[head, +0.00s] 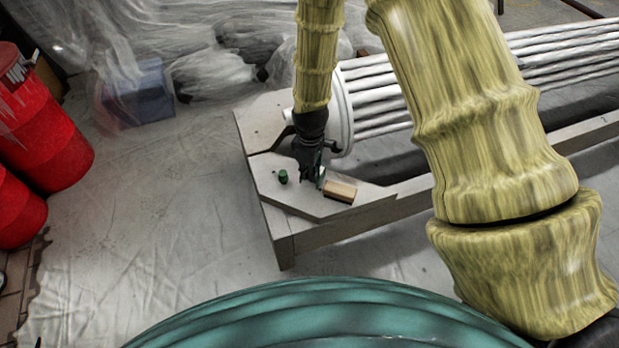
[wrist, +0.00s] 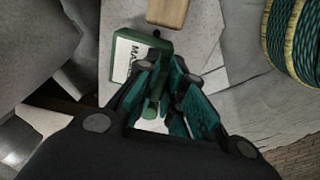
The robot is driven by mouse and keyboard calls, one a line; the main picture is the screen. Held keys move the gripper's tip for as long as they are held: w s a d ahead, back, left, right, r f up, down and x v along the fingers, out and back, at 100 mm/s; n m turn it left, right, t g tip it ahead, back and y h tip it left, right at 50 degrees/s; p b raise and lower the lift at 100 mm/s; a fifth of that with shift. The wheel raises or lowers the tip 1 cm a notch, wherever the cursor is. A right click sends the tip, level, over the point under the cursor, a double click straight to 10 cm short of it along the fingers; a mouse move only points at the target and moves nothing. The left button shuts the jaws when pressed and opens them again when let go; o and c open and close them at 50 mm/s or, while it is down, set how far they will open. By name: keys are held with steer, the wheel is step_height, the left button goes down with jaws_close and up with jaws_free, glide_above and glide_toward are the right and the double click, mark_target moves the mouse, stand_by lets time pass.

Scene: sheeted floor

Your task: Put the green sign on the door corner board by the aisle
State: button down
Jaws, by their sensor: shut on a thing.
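The green sign (wrist: 122,58) has a green frame and a white face with dark lettering, partly hidden by my fingers in the wrist view. In the head view it shows as a thin green edge (head: 321,179) beside the fingers. My gripper (head: 311,172) points down over the pale corner board (head: 300,203) and is shut on the sign; the fingers also show in the wrist view (wrist: 163,92). The sign is low over the board; I cannot tell whether it touches it.
A wooden block (head: 340,190) lies right of the gripper, and a small green cylinder (head: 283,176) stands left of it. A white ribbed column (head: 385,95) lies behind. Red drums (head: 45,130) stand at far left. Sheeted floor (head: 170,240) left of the board is clear.

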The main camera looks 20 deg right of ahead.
step_height(320, 180, down, 3)
steer(key=shift+r, duration=0.3)
steer(key=c, duration=1.5)
jaws_free()
